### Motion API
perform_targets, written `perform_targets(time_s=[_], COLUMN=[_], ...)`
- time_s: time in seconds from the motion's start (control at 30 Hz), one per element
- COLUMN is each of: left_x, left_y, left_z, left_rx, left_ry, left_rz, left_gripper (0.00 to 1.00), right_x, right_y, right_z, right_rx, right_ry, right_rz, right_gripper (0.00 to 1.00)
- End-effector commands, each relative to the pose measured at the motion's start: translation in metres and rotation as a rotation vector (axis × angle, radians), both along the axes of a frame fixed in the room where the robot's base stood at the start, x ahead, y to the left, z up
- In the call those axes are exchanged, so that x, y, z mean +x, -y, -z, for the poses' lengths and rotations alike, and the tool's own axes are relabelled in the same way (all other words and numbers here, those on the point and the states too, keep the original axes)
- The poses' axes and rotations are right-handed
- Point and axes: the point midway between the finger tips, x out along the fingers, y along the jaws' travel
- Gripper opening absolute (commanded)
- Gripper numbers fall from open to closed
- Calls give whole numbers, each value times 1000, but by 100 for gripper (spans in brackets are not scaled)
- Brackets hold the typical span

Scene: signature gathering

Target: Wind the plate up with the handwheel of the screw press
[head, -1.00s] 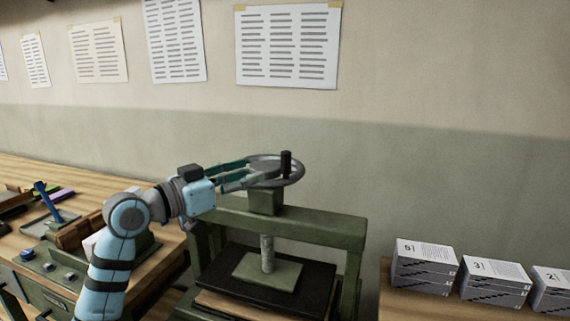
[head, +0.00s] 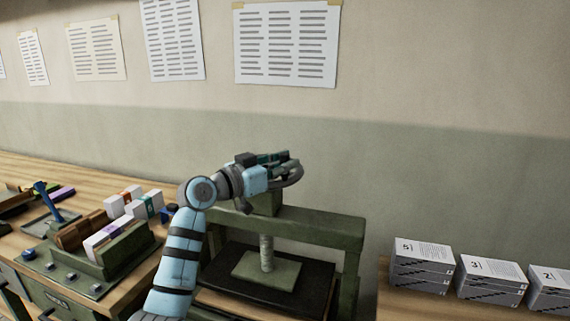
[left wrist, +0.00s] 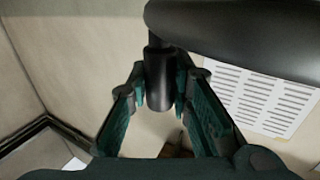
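The green screw press (head: 325,228) stands at the middle, with its handwheel (head: 293,178) on top. Its screw runs down to a flat green plate (head: 266,270), low over a dark bed; I cannot tell whether they touch. My left gripper (head: 288,160) is at the wheel and hides most of it. In the left wrist view, the gripper's fingers (left wrist: 160,88) are closed around the wheel's dark upright handle (left wrist: 160,65), one fingertip on each side. The dark wheel rim also shows there (left wrist: 240,35). My right gripper is not in view.
Several numbered paper stacks (head: 422,265) stand on a wooden surface at the right. At the left, a green tray or fixture (head: 125,250) holds white paper blocks, with a blue-handled tool (head: 47,200) near it. Printed sheets (head: 286,44) hang on the wall behind.

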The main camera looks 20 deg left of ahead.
Motion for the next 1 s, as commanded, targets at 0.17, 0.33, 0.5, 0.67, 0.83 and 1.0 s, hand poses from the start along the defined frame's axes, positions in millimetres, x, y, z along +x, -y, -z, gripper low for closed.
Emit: perform_targets(time_s=[0.17, 0.33, 0.5, 0.67, 0.83, 1.0], left_x=[0, 0, 1, 3, 7, 15], left_y=[0, 0, 1, 3, 7, 12], left_z=[0, 0, -1, -1, -3, -5], left_rx=[0, 0, 0, 0, 0, -1], left_ry=[0, 0, -1, 0, 0, -1], left_rz=[1, 0, -20, -47, -97, -203], left_gripper=[0, 0, 0, 0, 0, 0], right_x=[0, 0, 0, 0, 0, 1], right_y=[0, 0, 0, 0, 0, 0], right_z=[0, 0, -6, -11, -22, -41], right_rx=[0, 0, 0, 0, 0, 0], right_ry=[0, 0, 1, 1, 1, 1], right_rz=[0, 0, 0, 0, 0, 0], right_gripper=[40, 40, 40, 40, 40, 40])
